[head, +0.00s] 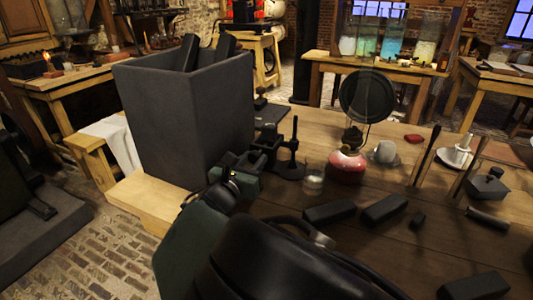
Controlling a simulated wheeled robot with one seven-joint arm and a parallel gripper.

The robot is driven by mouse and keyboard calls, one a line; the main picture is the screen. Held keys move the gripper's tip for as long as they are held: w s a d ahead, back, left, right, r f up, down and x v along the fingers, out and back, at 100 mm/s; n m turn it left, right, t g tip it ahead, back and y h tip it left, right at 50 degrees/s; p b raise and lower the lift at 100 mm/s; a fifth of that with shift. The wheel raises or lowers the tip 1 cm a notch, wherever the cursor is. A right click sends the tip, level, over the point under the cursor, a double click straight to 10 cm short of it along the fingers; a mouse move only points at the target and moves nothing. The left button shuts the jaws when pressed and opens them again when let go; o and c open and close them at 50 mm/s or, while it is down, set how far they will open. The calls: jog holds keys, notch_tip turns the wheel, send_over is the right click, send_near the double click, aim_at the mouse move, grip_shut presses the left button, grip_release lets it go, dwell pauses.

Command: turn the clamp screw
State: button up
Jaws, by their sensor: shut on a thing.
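My gripper (243,162) shows small in the head view, beyond my dark green and black arm, close to the right foot of the tall grey box. It is shut at a small black metal clamp (268,142) on the bench. The clamp screw itself is mostly hidden by the fingers, and its turn cannot be made out. A black stand with an upright post (293,160) is just right of the clamp.
The tall grey box (185,120) holding dark slabs rises left of my gripper. Black blocks (384,209) lie in front. Bare wood (440,225) shows at right.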

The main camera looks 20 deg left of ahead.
jog(key=shift+m, duration=0.3)
jog(key=m+b, duration=0.1)
jog(key=m, duration=0.1)
jog(key=m+b, duration=0.2)
jog(key=shift+f+m+b, duration=0.2)
jog(key=shift+m+b, duration=0.1)
jog(key=m+b, duration=0.3)
jog(key=shift+m, duration=0.4)
jog(key=shift+r+m+b, duration=0.15)
jog(key=shift+m+b, duration=0.45)
jog(key=shift+m, duration=0.2)
jog(key=o, duration=1)
